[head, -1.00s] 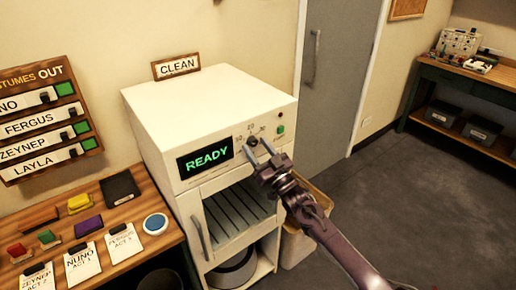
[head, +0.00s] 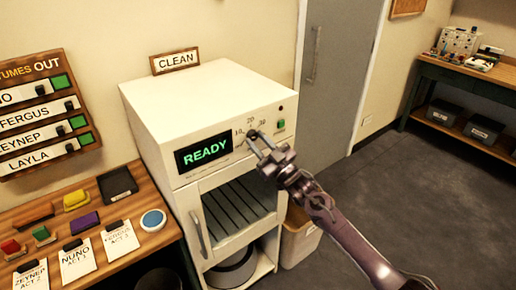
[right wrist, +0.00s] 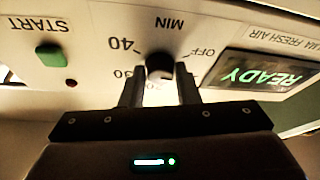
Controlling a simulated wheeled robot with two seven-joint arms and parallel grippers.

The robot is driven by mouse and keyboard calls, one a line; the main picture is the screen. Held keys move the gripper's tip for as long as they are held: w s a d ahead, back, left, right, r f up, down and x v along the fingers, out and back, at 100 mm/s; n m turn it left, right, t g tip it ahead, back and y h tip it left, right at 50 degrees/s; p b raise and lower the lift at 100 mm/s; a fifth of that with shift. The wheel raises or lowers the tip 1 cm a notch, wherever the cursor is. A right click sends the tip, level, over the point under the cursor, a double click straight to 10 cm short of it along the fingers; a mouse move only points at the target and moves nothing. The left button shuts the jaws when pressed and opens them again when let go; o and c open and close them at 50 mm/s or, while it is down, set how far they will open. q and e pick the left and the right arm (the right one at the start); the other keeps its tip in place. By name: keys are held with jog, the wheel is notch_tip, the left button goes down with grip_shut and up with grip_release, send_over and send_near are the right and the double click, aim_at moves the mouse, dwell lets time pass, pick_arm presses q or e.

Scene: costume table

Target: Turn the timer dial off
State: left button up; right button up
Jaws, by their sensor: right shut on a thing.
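The timer dial (right wrist: 160,64) is a small black knob on the cream front panel of the machine. In the right wrist view, which is upside down, the printed labels OFF, MIN, 30 and 40 stand around it. My right gripper (head: 257,141) reaches the panel from the lower right in the head view. It is shut on the dial, with one finger on each side, as the right wrist view (right wrist: 160,76) shows. The fingers hide part of the dial and of its scale, and I cannot tell where its pointer stands. My left gripper is not in view.
A display (head: 204,152) reading READY is left of the dial, and a green START button (head: 281,124) is to its right. Below are the machine's door with its handle (head: 198,233) and an open shelf. A wooden table (head: 140,180) with cards stands at left.

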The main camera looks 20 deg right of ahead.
jog(key=n+g+y+b, duration=0.1)
jog(key=n, duration=0.1)
jog(key=n+g+y+b, duration=0.1)
jog(key=n+b, duration=0.1)
jog(key=n, duration=0.1)
jog(key=n+b, duration=0.2)
jog(key=shift+w+d+f+n+g+y, duration=0.1)
jog(key=shift+d+n+g+y, duration=0.15)
jog(key=shift+n+g+y, duration=0.15)
jog(key=shift+r+n+g+y+b, duration=0.2)
jog(key=shift+n+g+b, duration=0.45)
jog(key=shift+n, duration=0.45)
jog(key=shift+r+n+g+y+b, duration=0.1)
jog(key=shift+n+g+y+b, duration=0.1)
jog(key=shift+n+g+b, duration=0.65)
jog(key=shift+n+t, duration=0.4)
jog(key=shift+n, duration=0.05)
jog(key=o, duration=1)
jog(key=shift+c, duration=0.2)
jog(key=shift+d, duration=0.1)
jog(key=shift+s+d+f, duration=0.1)
jog(key=shift+s+d, duration=0.1)
jog(key=b+v, duration=0.2)
jog(key=v, duration=0.5)
